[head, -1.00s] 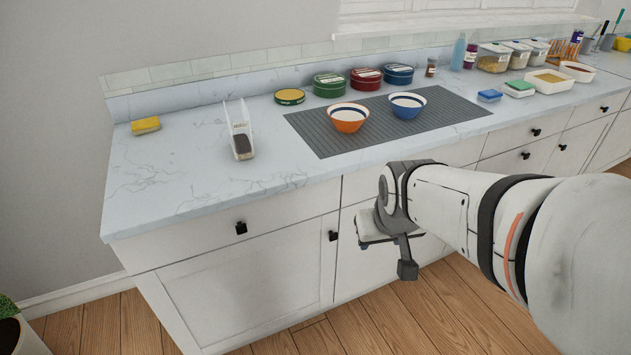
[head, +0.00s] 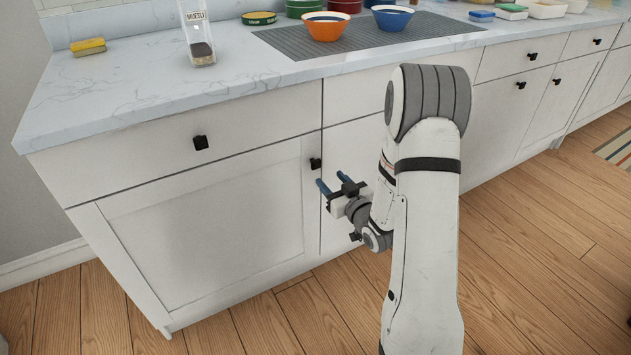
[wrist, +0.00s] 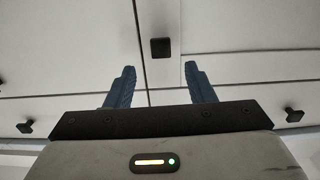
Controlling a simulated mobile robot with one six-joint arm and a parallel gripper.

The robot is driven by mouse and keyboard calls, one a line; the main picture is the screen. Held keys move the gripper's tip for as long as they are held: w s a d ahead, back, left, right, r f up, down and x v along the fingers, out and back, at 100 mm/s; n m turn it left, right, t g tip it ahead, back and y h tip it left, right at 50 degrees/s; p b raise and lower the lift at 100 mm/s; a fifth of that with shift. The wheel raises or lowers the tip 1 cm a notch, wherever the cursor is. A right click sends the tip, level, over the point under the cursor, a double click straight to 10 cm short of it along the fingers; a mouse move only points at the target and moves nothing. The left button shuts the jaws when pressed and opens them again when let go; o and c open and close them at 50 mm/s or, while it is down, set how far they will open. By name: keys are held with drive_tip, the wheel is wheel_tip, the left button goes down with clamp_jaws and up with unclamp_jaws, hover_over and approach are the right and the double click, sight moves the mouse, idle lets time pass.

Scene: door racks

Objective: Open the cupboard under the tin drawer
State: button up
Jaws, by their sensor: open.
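A white cupboard door (head: 215,235) at the left has a small black square knob (head: 315,163) at its upper right corner. A white drawer (head: 120,165) with a black knob (head: 200,142) lies directly above it. No view shows which drawer is the tin drawer. My gripper (head: 334,182) is open and empty in front of the doors, close to the cupboard knob. In the wrist view, which looks upside down, the knob (wrist: 160,48) shows between and just past the blue fingertips (wrist: 160,66), apparently not touched. The door looks shut. My arm hides part of the neighbouring cupboard.
The marble counter (head: 120,105) overhangs the drawers. A muesli container (head: 200,45), an orange bowl (head: 325,27) and a blue bowl (head: 392,18) stand on it. More drawers and cupboards run to the right. The wooden floor (head: 260,325) in front is clear.

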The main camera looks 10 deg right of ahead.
sight(316, 166)
drive_tip(key=b+x, duration=0.1)
drive_tip(key=x, duration=0.6)
drive_tip(key=shift+w+a+f, duration=0.15)
drive_tip(key=shift+w, duration=0.15)
drive_tip(key=shift+c, duration=0.4)
clamp_jaws()
